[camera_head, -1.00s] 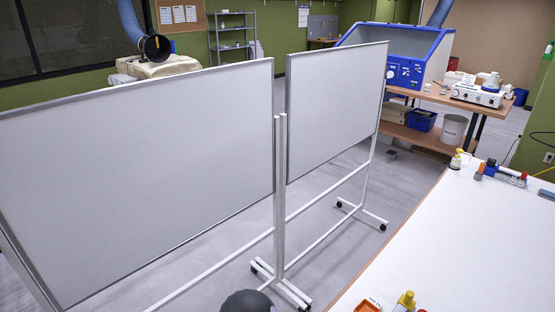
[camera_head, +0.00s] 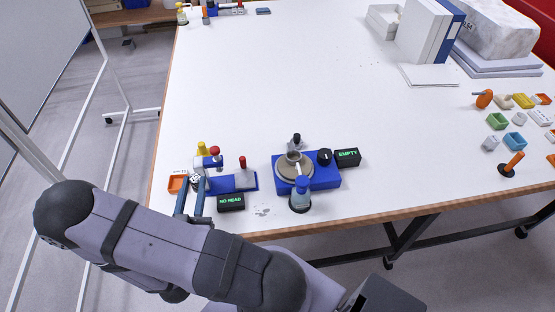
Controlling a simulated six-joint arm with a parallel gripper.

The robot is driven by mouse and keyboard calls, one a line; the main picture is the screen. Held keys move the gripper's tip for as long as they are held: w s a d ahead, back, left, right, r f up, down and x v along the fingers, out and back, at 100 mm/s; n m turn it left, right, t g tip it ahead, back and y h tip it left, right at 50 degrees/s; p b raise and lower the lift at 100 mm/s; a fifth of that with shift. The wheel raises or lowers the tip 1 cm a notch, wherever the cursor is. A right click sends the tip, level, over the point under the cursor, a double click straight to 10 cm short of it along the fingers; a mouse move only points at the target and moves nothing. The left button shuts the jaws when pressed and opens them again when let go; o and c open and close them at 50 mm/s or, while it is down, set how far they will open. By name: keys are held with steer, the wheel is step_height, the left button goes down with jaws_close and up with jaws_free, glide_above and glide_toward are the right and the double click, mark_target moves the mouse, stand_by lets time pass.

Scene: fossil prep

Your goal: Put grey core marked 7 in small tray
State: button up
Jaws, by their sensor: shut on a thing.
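My gripper (camera_head: 195,187) is at the left end of a blue stand on the white table, its fingers pointing away from me. It is shut on a small grey piece (camera_head: 196,178), which looks like the grey core; no number can be read on it. A small orange tray (camera_head: 174,184) lies just left of the gripper, close to the table's left edge. Other small trays stand at the far right, among them a green one (camera_head: 497,121) and a blue one (camera_head: 514,141).
The blue stand (camera_head: 243,181) has red and yellow knobs and a display (camera_head: 231,202) reading "NO READ". Right of it is a blue device (camera_head: 322,178) with a round plate and an "EMPTY" display (camera_head: 347,157). Binders (camera_head: 425,35) stand behind. The table's middle is clear.

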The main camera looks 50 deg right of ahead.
steer(key=s+d+r+m+g+h, duration=0.1)
steer(key=s+d+r+m+g, duration=0.1)
steer(key=d, duration=0.6)
steer(key=s+d+r+m+g+h+b, duration=0.1)
steer(key=s+d+r+m+g, duration=0.1)
steer(key=s+d+g, duration=0.4)
steer(key=s+d+r+m+g+h+b, duration=0.1)
steer(key=s+d+m+g, duration=0.3)
steer(key=d, duration=0.8)
steer(key=shift+d+r+m+g+h, duration=0.2)
steer(key=shift+r+m+g+h, duration=0.1)
steer(key=shift+r, duration=0.3)
steer(key=shift+f, duration=0.15)
steer(key=shift+f, duration=2.7)
steer(key=shift+f, duration=0.1)
steer(key=shift+f+p, duration=0.7)
steer(key=shift+f, duration=1.15)
steer(key=shift+f, duration=0.1)
